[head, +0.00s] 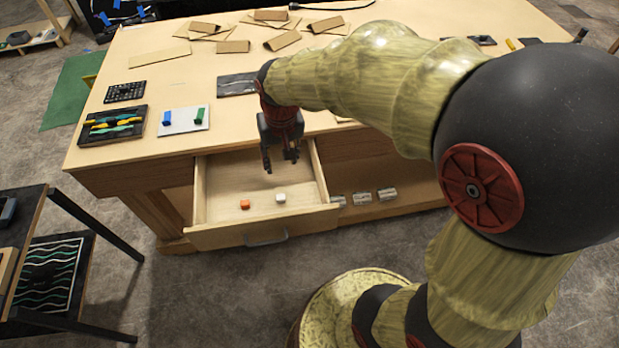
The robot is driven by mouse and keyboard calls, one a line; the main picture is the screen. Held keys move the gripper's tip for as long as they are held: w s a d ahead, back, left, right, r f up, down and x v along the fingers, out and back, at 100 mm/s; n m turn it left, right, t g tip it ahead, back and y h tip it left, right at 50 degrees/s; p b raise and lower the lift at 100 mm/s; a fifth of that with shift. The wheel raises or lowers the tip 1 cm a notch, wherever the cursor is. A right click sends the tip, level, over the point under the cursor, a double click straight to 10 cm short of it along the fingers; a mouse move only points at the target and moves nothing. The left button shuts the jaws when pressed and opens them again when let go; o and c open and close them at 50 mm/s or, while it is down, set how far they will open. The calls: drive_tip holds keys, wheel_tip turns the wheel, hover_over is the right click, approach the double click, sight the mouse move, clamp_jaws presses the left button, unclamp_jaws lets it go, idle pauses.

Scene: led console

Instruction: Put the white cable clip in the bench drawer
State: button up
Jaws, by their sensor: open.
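The bench drawer (225,236) is pulled out from the front of the wooden bench. A small white piece (281,198), which looks like the white cable clip, lies on the drawer floor toward the front. An orange piece (245,204) lies just left of it, apart from it. My gripper (282,164) points down over the back part of the drawer, behind the two pieces. Its fingers are apart with nothing between them.
On the bench top (190,75) are a white plate (184,125) with blue and green pieces, a dark tray (112,126) of coloured parts, a black grid (125,92) and several cardboard pieces. Grey parts (362,198) sit on the lower shelf right of the drawer. A dark side table (60,215) stands left.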

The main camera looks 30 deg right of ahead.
drive_tip(key=s+r+n+t, duration=0.1)
drive_tip(key=s+r, duration=0.5)
drive_tip(key=s, duration=0.2)
drive_tip(key=s+r+n+t, duration=0.1)
drive_tip(key=s+r+t, duration=0.1)
drive_tip(key=s+r, duration=0.4)
drive_tip(key=s, duration=0.3)
drive_tip(key=shift+t, duration=0.3)
drive_tip(key=shift+w, duration=0.1)
drive_tip(key=shift+c, duration=0.4)
